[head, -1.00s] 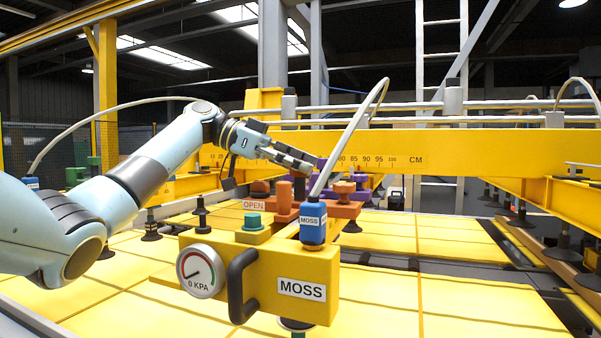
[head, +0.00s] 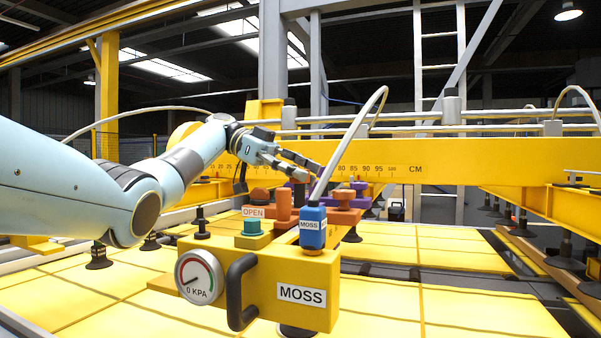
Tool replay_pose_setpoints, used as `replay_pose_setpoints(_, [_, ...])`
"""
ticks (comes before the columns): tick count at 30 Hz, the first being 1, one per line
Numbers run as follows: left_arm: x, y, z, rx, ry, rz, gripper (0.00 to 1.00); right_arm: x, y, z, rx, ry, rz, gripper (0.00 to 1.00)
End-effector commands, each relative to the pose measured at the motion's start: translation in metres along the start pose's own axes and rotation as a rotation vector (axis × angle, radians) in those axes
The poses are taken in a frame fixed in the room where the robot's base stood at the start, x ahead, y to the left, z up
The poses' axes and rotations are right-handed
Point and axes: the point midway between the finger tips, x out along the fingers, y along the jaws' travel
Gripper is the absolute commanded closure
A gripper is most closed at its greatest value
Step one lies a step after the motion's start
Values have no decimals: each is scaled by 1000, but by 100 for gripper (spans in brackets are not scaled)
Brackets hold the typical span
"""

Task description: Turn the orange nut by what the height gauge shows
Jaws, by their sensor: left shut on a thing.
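Several orange parts sit on the yellow block's mount: a flared knob (head: 343,196), an upright post (head: 284,206) and a rounded brown-orange knob (head: 260,196). I cannot tell which is the orange nut. No height gauge can be made out for certain. My left gripper (head: 313,168) reaches in from the left, above and behind these parts, near the pale hose. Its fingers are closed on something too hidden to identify. My right gripper is not in view.
The yellow MOSS block (head: 262,290) carries a dial (head: 199,278) marked 0 KPA, a black handle (head: 238,292), a blue MOSS connector (head: 313,228) and a green knob (head: 252,226) under an OPEN label. Behind runs a yellow beam (head: 460,158) with a CM scale.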

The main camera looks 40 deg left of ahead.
Motion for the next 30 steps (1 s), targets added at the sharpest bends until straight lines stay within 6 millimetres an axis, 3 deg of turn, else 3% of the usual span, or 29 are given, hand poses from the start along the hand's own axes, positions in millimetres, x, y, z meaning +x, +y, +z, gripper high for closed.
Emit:
replay_pose_setpoints(3, [0,0,2,-4,-3,1,100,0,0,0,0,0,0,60])
replay_pose_setpoints(4, [0,0,2,-5,-3,1,68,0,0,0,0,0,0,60])
replay_pose_setpoints(10, [0,0,1,-4,-2,0,43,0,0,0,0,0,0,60])
replay_pose_setpoints(30, [0,1,2,-30,-5,-70,43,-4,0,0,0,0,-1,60])
